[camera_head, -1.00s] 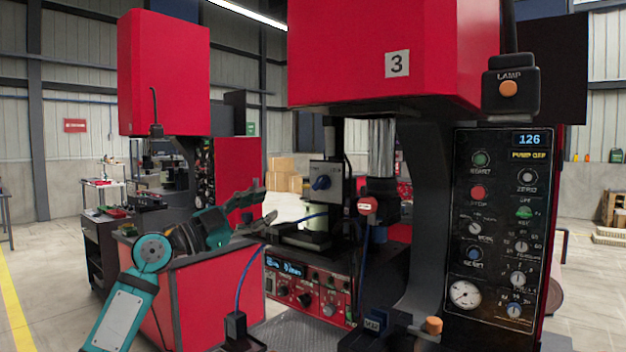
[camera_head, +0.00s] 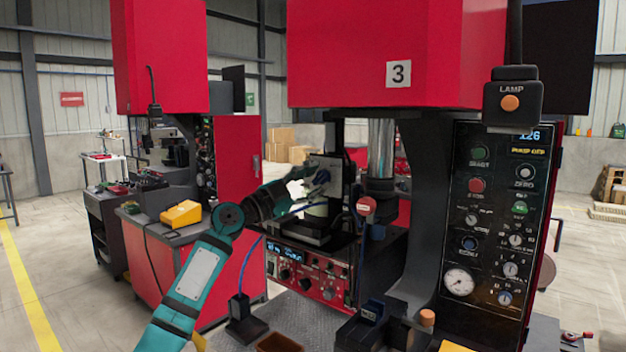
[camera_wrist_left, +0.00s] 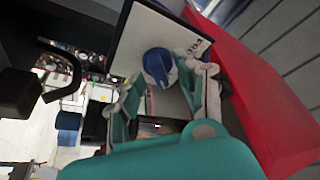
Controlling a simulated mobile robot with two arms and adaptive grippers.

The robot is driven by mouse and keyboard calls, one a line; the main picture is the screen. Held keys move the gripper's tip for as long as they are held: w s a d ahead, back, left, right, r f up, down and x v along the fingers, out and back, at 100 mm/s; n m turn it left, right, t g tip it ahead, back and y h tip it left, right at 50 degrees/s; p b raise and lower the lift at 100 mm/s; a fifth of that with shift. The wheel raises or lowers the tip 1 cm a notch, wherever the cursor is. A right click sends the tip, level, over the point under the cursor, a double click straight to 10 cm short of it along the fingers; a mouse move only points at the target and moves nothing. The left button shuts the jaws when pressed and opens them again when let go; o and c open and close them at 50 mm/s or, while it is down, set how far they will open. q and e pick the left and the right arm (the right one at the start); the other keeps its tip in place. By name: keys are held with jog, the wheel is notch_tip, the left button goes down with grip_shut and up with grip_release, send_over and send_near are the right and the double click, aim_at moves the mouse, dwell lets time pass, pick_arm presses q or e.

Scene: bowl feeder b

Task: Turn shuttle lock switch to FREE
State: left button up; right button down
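The shuttle lock switch is a blue knob (camera_head: 322,176) on the front of a pale grey switch box (camera_head: 335,163), in the middle of the head view. My left gripper (camera_head: 303,181) is just left of the knob, close to the box face. In the left wrist view the blue knob (camera_wrist_left: 157,66) sits on the pale plate, with printed lettering near it that I cannot read. The open fingers of the left gripper (camera_wrist_left: 166,90) spread to either side just below the knob. Contact with it cannot be told. The right gripper is not in view.
A red machine head (camera_head: 390,50) hangs above the box. A red knob (camera_head: 366,206) and a metal column (camera_head: 381,148) stand to its right. A control panel with a red front (camera_head: 310,275) lies below. A black button panel (camera_head: 497,220) is at right.

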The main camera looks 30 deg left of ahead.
pick_arm(q)
jog(key=shift+c, duration=0.3)
jog(key=shift+s, duration=0.1)
jog(key=c, duration=0.7)
